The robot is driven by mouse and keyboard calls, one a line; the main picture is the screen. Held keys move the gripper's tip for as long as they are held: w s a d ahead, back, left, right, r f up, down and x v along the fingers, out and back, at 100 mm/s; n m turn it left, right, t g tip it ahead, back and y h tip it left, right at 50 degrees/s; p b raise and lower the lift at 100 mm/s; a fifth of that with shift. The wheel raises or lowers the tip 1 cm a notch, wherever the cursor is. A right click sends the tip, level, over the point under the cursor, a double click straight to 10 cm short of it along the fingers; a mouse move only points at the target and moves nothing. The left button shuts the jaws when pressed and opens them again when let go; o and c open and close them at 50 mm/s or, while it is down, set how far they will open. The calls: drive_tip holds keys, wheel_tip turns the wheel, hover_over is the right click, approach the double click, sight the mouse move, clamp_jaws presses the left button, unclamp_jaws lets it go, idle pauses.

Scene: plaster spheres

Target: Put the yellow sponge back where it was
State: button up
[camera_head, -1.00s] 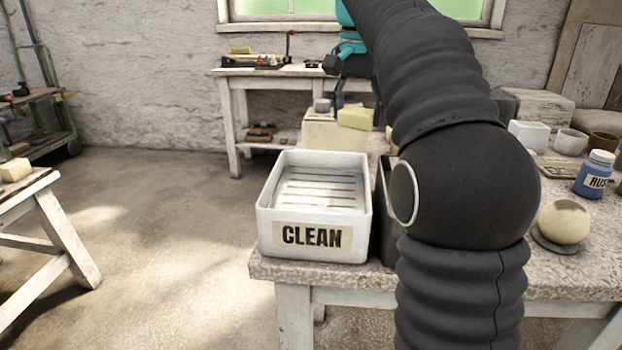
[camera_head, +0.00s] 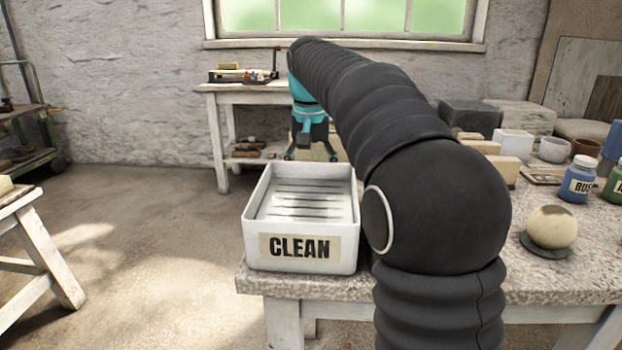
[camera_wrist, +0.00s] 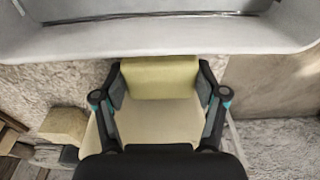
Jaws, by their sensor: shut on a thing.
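In the wrist view my gripper (camera_wrist: 160,95) is shut on the yellow sponge (camera_wrist: 160,78). Its fingers press the left and right sides; a yellow-green face and a paler beige area show between them. In the head view my gripper (camera_head: 310,152) points down just behind the far rim of the white CLEAN tray (camera_head: 300,246). The sponge is hidden there. The tray's wall (camera_wrist: 160,45) crosses the top of the wrist view, apart from the sponge.
A pale yellowish block (camera_wrist: 65,125) lies left of my gripper in the wrist view. In the head view, pale blocks (camera_head: 505,168), a blue jar (camera_head: 579,178) and a plaster sphere (camera_head: 551,227) stand at right. Open floor (camera_head: 140,230) lies left.

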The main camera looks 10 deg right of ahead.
drive_tip(key=shift+f, duration=0.85)
drive_tip(key=shift+f, duration=0.1)
drive_tip(key=o, duration=1)
drive_tip(key=r, duration=0.3)
drive_tip(key=r+p, duration=0.1)
drive_tip(key=r, duration=0.3)
drive_tip(key=s+r, duration=0.1)
drive_tip(key=r, duration=0.3)
drive_tip(key=shift+a, duration=0.2)
drive_tip(key=shift+s+r, duration=0.15)
drive_tip(key=shift+r, duration=0.4)
